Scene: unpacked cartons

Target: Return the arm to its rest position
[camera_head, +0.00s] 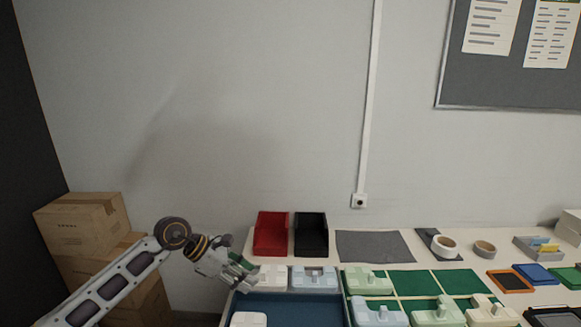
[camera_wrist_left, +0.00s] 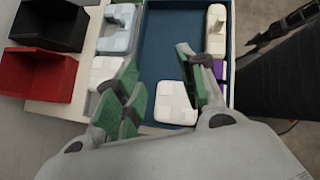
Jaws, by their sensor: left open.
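My left arm comes in from the lower left of the head view. Its gripper (camera_head: 240,274) hangs over the table's left part, beside a white block (camera_head: 270,274) and near the left back corner of a dark blue tray (camera_head: 295,310). In the left wrist view the green-padded fingers of this gripper (camera_wrist_left: 160,88) stand apart. A white block (camera_wrist_left: 176,104) shows beyond and between them, lying in the tray (camera_wrist_left: 164,45). Nothing is held. My right gripper is in neither view.
A red bin (camera_head: 271,235) and a black bin (camera_head: 311,235) stand at the back of the table. Several pale blocks sit on green mats (camera_head: 412,283) to the right. Cartons (camera_head: 85,225) are stacked at the left. The space above the table is clear.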

